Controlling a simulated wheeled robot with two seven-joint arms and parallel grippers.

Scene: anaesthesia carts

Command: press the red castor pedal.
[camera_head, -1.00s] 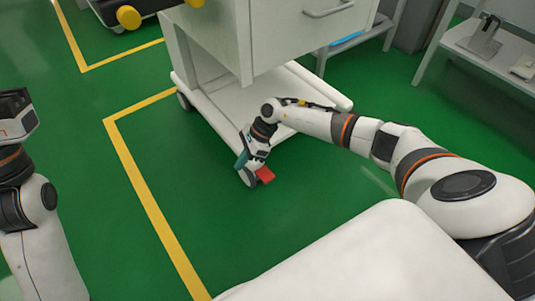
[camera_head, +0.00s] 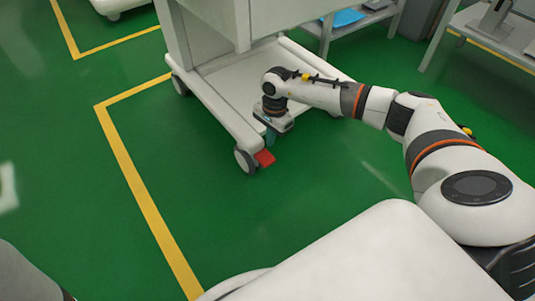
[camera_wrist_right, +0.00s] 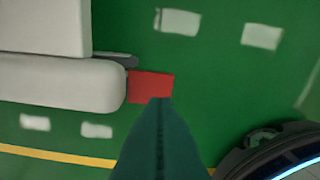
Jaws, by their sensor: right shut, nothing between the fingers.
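The red castor pedal (camera_head: 264,158) sticks out beside the front castor (camera_head: 245,160) of the white cart (camera_head: 236,128). In the right wrist view the red pedal (camera_wrist_right: 150,86) lies at the end of the cart's white base leg (camera_wrist_right: 60,82). My right gripper (camera_head: 270,140) points down just above the pedal, its teal fingers closed and empty. In the right wrist view the fingertips (camera_wrist_right: 160,102) overlap the pedal's lower right edge; I cannot tell whether they touch it. My left gripper is not in view.
The cart's body rises behind my right gripper. A grey shelf unit (camera_head: 352,22) and a bench (camera_head: 490,35) stand at the back right. Green floor with a yellow line (camera_head: 140,185) is clear left of the cart.

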